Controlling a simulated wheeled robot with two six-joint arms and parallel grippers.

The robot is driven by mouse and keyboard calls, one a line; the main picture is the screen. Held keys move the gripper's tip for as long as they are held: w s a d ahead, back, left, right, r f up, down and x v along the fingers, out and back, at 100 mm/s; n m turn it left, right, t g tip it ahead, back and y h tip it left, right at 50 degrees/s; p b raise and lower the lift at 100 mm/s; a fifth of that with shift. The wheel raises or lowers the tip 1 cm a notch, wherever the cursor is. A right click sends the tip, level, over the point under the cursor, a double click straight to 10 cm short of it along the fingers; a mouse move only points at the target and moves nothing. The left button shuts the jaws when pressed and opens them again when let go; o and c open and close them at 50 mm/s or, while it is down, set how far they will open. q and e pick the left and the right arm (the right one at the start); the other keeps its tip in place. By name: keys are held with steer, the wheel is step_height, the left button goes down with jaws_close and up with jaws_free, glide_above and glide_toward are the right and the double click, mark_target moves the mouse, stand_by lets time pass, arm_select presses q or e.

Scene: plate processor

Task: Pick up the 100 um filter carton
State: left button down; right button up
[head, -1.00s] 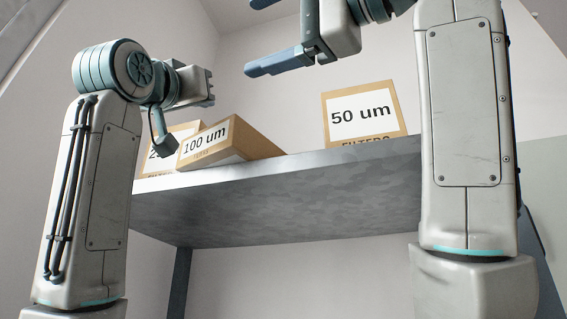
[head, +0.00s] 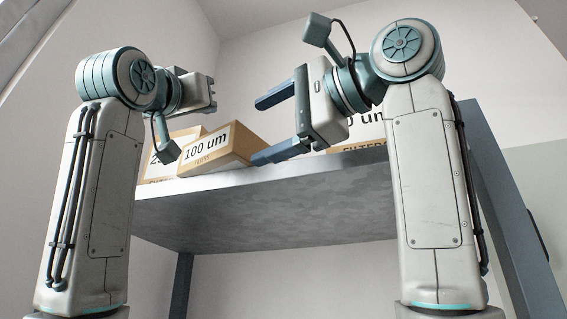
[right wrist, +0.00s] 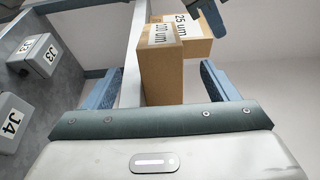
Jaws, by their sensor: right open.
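The 100 um filter carton (head: 215,150) is a brown box with a white label, sitting at an angle on the raised shelf in the head view. My right gripper (head: 262,128) is open, to the right of the carton, with its fingers pointing left toward it. In the right wrist view, the carton (right wrist: 161,78) shows between the two open fingers (right wrist: 160,70); I cannot tell whether it is inside the jaws. My left gripper (head: 202,90) is above and left of the carton; its fingers are not clear.
A 25 um carton (right wrist: 192,40) stands beside the 100 um one; it shows partly in the head view (head: 158,165). The 50 um carton (head: 372,122) is partly hidden behind my right arm. The shelf's front edge (head: 300,172) runs below. Boxes marked J3 (right wrist: 36,55) and J4 (right wrist: 15,125) appear left.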

mark_target(219, 164)
steer(key=x, duration=0.9)
steer(key=shift+s+a, duration=0.1)
steer(key=shift+s, duration=0.1)
arm_select(q)
steer(key=shift+a, duration=0.1)
arm_select(e)
steer(key=shift+w+a, duration=0.2)
steer(key=shift+w, duration=0.15)
steer(key=c, duration=1.4)
steer(key=shift+c, duration=0.2)
arm_select(q)
steer(key=shift+r, duration=0.6)
arm_select(e)
steer(key=shift+a, duration=0.1)
arm_select(q)
steer(key=shift+s+a, duration=0.1)
steer(key=v, duration=1.2)
arm_select(e)
steer(key=shift+f, duration=0.1)
